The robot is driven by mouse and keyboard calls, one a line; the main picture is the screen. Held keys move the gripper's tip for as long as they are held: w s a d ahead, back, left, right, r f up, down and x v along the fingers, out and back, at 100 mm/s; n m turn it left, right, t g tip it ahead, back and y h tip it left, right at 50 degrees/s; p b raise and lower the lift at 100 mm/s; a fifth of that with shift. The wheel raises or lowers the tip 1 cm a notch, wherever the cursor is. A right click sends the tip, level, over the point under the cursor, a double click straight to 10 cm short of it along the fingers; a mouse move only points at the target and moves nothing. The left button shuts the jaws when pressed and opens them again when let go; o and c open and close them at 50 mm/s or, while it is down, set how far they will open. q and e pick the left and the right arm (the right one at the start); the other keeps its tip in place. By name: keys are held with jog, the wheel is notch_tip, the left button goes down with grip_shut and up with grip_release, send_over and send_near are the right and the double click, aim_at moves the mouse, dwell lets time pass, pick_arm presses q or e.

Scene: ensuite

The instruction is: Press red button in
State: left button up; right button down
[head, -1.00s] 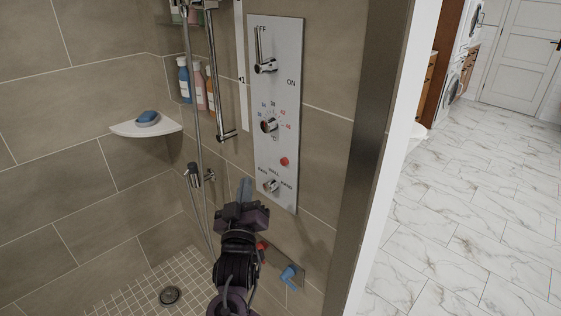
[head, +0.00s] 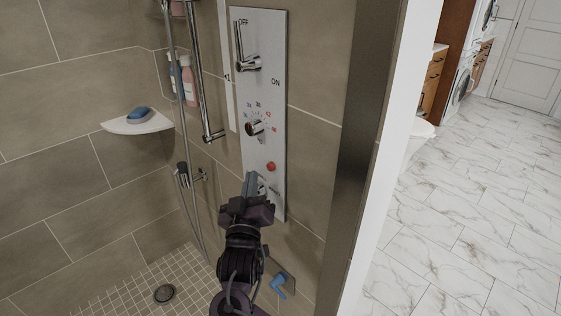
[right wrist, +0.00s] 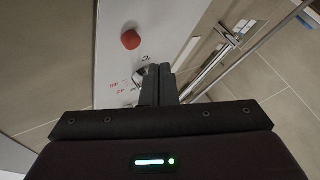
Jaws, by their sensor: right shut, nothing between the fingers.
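The red button (head: 271,166) is a small round knob low on the white shower control panel (head: 264,95). In the right wrist view the red button (right wrist: 130,39) stands out from the panel, above and left of my fingertips. My right gripper (head: 250,180) is shut and empty. In the head view its fingertips are just below and left of the button and appear apart from it. The shut fingers also show in the right wrist view (right wrist: 159,72). The gripper hides much of the selector knob at the panel's bottom. My left gripper is not in view.
The panel also bears a temperature dial (head: 255,128) and an upper lever (head: 247,62). A chrome rail (head: 203,80) and hose run to its left. A corner shelf (head: 138,123) holds a soap dish. A blue-handled valve (head: 278,286) sits low on the wall.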

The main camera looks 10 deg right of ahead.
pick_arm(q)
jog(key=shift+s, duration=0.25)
pick_arm(e)
jog(key=shift+w+d, duration=0.5)
jog(key=shift+d, duration=0.35)
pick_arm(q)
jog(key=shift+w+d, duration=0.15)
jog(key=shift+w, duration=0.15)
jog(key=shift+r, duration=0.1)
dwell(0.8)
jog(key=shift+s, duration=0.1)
pick_arm(e)
jog(key=shift+w+d, duration=0.25)
jog(key=shift+d, duration=0.05)
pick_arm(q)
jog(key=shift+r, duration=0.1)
pick_arm(e)
jog(key=shift+w+d, duration=0.25)
jog(key=shift+d, duration=0.1)
dwell(0.6)
pick_arm(q)
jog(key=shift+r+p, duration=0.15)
jog(key=shift+p, duration=0.15)
pick_arm(e)
jog(key=shift+s+a, duration=0.55)
jog(key=shift+a, duration=0.2)
